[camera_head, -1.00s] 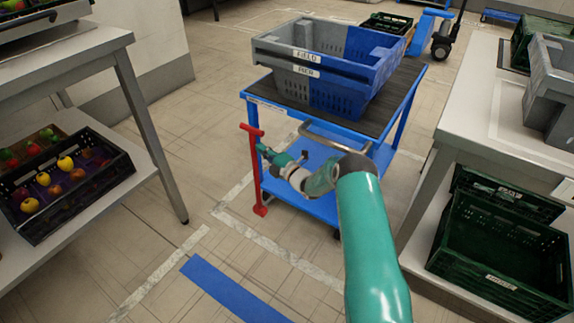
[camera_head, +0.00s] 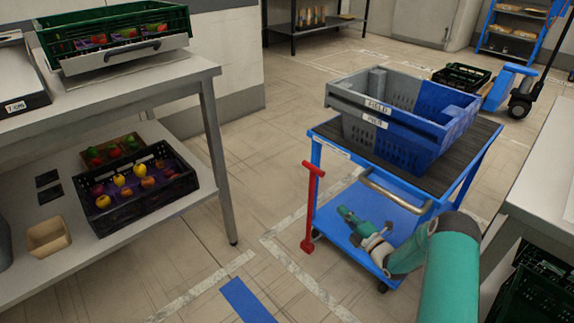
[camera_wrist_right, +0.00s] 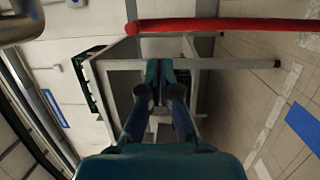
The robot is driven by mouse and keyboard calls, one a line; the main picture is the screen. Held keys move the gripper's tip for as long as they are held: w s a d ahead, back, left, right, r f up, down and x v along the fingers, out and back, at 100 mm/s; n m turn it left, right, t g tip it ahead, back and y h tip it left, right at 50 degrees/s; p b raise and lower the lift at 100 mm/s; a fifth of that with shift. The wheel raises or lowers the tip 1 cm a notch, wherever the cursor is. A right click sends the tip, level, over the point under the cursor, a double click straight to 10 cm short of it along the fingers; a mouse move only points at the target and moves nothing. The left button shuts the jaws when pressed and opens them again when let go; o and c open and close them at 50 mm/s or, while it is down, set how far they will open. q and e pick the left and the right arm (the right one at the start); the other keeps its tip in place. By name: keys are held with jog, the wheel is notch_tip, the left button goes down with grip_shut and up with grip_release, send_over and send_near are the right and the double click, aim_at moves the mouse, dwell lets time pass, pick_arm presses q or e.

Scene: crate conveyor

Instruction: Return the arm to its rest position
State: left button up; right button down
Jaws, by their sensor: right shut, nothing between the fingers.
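My right arm comes in from the lower right of the head view, and its teal gripper (camera_head: 346,214) points left. The gripper shows in front of the blue cart's lower shelf (camera_head: 345,228), to the right of a red T-shaped handle (camera_head: 313,205). In the right wrist view the two fingers (camera_wrist_right: 159,72) are together with nothing between them. A red bar (camera_wrist_right: 225,25) crosses the top of that view, apart from the fingers. My left gripper is in no view.
The blue cart carries a grey and blue crate (camera_head: 400,135) on its top. A steel table (camera_head: 130,80) with a fruit crate (camera_head: 100,223) below stands at left. A white table (camera_head: 545,180) is close to my arm on the right. The floor between is clear.

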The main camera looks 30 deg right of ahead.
jog(key=w+a+r+n+y, duration=0.15)
jog(key=w+a, duration=0.25)
jog(key=a, duration=0.4)
jog(key=w+a+r+y, duration=0.2)
jog(key=w+a+y, duration=0.1)
jog(key=a, duration=0.6)
jog(key=s+a+f+m+g, duration=0.2)
jog(key=a+f+g, duration=0.1)
jog(key=a, duration=0.5)
jog(key=s+a+f+m+g, duration=0.2)
jog(key=a+f+m+g, duration=0.15)
jog(key=a, duration=0.45)
jog(key=s+a+f+m+g, duration=0.2)
jog(key=s+f+m+g, duration=0.25)
jog(key=s, duration=0.45)
jog(key=s+a+f+m+g, duration=0.3)
jog(key=s+m, duration=0.3)
jog(key=s, duration=0.4)
jog(key=s+a+f+m+g, duration=0.25)
jog(key=s+m+g, duration=0.2)
jog(key=s, duration=0.45)
notch_tip(320, 180, up, 28)
jog(key=p, duration=2.9)
jog(key=shift+w+d+m, duration=0.15)
jog(key=shift+d+m, duration=0.15)
jog(key=shift+d, duration=0.05)
